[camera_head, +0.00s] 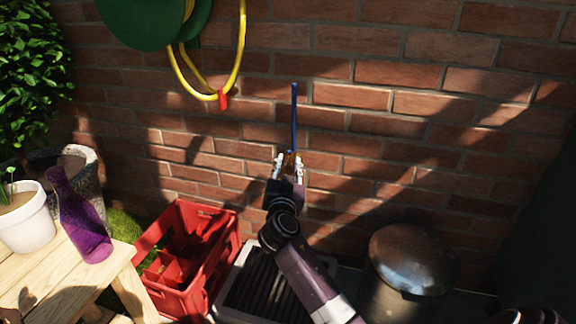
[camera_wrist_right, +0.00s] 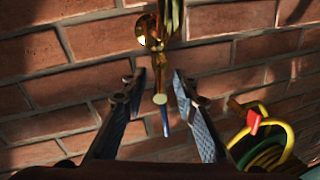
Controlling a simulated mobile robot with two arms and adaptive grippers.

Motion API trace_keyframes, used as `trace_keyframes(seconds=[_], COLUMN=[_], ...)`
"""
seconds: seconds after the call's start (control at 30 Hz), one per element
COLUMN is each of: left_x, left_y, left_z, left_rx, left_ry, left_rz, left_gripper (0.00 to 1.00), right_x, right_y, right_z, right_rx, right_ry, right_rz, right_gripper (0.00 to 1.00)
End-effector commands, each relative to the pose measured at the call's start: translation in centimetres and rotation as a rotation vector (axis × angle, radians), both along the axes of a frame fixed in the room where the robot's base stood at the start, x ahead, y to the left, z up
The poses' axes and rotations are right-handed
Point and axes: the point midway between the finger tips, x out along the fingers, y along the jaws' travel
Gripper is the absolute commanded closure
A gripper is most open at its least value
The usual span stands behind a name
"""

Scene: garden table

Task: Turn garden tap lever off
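The tap's blue lever (camera_head: 294,115) is a long thin bar standing nearly upright against the brick wall, above my right gripper (camera_head: 288,162). In the right wrist view the brass tap body (camera_wrist_right: 150,33) shows at the top, with the blue lever (camera_wrist_right: 164,122) seen nearly end-on. There my right gripper (camera_wrist_right: 159,78) is open, one finger on each side of the brass tap stem, with gaps visible. I cannot tell whether either finger touches the tap. In the head view the gripper hides most of the tap body. My left gripper is not in view.
A green hose reel with yellow hose (camera_head: 240,55) hangs at upper left. A red crate (camera_head: 205,218) and a metal bin (camera_head: 412,262) stand below. A wooden table (camera_head: 122,258) with a purple bottle (camera_head: 82,222) and white pot (camera_head: 27,228) is at left. The wall right of the tap is clear.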

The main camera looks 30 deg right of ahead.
Motion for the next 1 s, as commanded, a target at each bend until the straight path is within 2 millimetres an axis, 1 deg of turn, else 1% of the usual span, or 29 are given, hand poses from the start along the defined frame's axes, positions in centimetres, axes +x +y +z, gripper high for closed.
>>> trace_keyframes(seconds=[0.13,0.37,0.4,0.47,0.63,1.0], left_x=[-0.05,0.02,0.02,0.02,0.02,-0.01], left_y=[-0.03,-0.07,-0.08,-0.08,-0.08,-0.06], left_z=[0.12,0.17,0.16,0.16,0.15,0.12], left_rx=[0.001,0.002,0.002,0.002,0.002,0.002], left_ry=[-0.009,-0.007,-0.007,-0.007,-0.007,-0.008], left_rz=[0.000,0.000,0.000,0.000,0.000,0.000], left_gripper=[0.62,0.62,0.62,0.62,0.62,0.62], right_x=[0.75,0.83,0.83,0.83,0.81,0.81], right_y=[-0.60,-0.66,-0.65,-0.65,-0.64,-0.61], right_z=[0.02,0.02,0.01,0.01,0.00,-0.04], right_rx=[-0.001,-0.001,-0.001,-0.001,0.000,0.000], right_ry=[0.000,0.001,0.001,0.001,0.001,0.001], right_rz=[0.000,0.000,0.000,0.000,0.000,0.000], right_gripper=[0.73,0.73,0.74,0.81,1.00,1.00])
